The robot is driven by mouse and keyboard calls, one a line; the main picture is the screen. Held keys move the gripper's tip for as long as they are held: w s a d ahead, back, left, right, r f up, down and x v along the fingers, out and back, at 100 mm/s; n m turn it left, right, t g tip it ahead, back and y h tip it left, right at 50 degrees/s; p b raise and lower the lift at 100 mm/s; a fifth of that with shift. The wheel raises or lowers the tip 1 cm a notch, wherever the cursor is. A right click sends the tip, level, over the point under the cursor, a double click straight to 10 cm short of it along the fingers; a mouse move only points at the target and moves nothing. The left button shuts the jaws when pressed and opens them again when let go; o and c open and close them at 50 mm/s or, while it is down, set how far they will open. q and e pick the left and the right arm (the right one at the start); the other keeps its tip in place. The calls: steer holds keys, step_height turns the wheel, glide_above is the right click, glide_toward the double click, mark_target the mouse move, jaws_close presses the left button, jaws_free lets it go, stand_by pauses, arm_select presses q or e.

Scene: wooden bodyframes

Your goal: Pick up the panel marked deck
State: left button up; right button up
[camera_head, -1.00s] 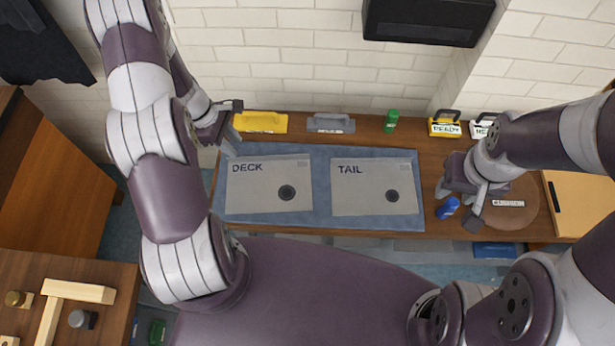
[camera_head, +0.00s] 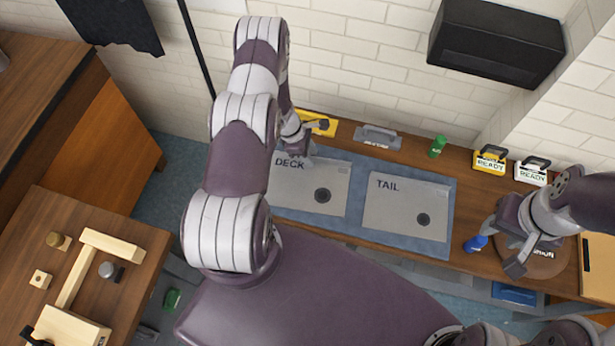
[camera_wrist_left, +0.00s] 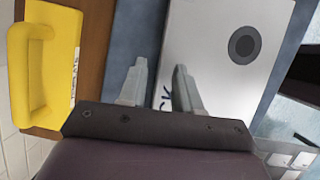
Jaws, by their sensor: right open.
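The grey panel marked DECK (camera_head: 325,180) lies flat on the blue mat (camera_head: 355,230), with a dark round knob or hole near its right side. A similar panel marked TAIL (camera_head: 400,205) lies to its right. My left gripper (camera_head: 302,147) is over the top edge of the DECK panel and hides part of that edge. In the left wrist view its two fingers (camera_wrist_left: 161,88) are apart, with the panel's edge (camera_wrist_left: 172,50) showing between them; contact cannot be told. My right gripper (camera_head: 499,250) is open by a blue bottle (camera_head: 476,243).
A side table (camera_head: 130,245) at left holds wooden pieces (camera_head: 75,270).

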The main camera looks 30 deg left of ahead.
arm_select(q)
steer(key=shift+f, duration=0.1)
jaws_close()
stand_by(1.3)
